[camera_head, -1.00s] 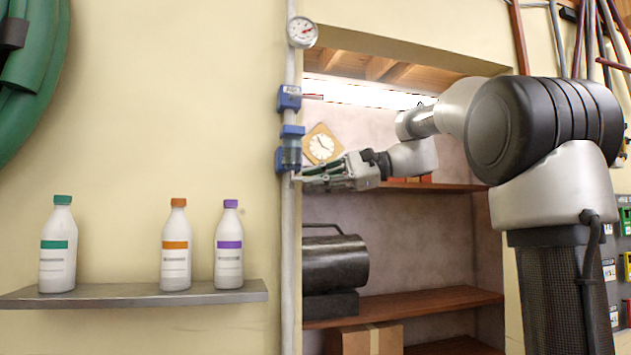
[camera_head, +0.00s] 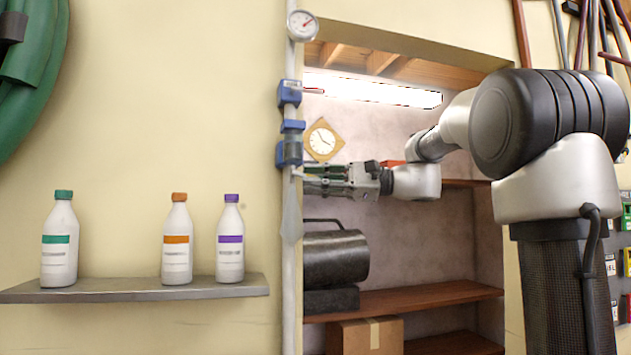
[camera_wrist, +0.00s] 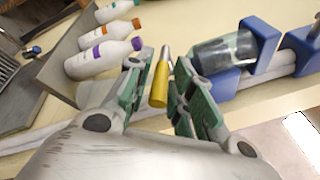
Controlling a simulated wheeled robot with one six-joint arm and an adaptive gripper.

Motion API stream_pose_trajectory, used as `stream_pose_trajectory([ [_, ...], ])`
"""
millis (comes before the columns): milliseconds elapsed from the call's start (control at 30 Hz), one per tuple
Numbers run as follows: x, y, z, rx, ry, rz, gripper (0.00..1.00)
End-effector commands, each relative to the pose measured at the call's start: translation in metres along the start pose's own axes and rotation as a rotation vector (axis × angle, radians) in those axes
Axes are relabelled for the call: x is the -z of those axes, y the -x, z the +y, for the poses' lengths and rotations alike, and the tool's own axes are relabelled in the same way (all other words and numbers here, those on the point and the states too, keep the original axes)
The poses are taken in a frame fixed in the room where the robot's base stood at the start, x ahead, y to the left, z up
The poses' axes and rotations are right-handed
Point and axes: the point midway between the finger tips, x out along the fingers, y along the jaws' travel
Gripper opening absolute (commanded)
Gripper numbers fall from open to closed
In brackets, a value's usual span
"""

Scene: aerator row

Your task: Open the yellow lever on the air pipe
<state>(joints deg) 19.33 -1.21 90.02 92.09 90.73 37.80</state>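The yellow lever (camera_wrist: 161,80), with a silver end, stands between my gripper's two green-padded fingers (camera_wrist: 161,88) in the wrist view. The fingers are apart, with a gap beside the lever; I cannot tell whether either one touches it. In the head view my gripper (camera_head: 305,182) points left, its fingertips close to the pale vertical air pipe (camera_head: 289,325), just below the lower blue fitting (camera_head: 290,150). The lever is not visible in the head view, where the fingers and pipe overlap.
An upper blue fitting (camera_head: 289,92) with a small red handle and a gauge (camera_head: 302,25) sit on the pipe. A shelf (camera_head: 140,292) with three white bottles is at left. A recess behind my gripper holds a clock (camera_head: 322,140) and a dark cylinder (camera_head: 335,262).

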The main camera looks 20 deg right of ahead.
Motion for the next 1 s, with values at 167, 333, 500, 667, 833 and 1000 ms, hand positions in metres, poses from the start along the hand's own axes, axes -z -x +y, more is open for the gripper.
stream_pose_trajectory([
  [167, 0.001, 0.012, -0.001, 0.002, 0.0, 0.003, 0.23],
  [333, 0.002, 0.047, -0.001, 0.004, 0.0, 0.005, 0.23],
  [500, 0.002, 0.085, -0.001, 0.004, -0.001, 0.004, 0.23],
  [667, 0.001, 0.11, -0.001, 0.002, 0.0, 0.002, 0.23],
  [833, 0.0, 0.12, 0.0, 0.0, 0.0, 0.0, 0.23],
  [1000, 0.0, 0.12, 0.0, 0.0, 0.0, 0.0, 0.23],
])
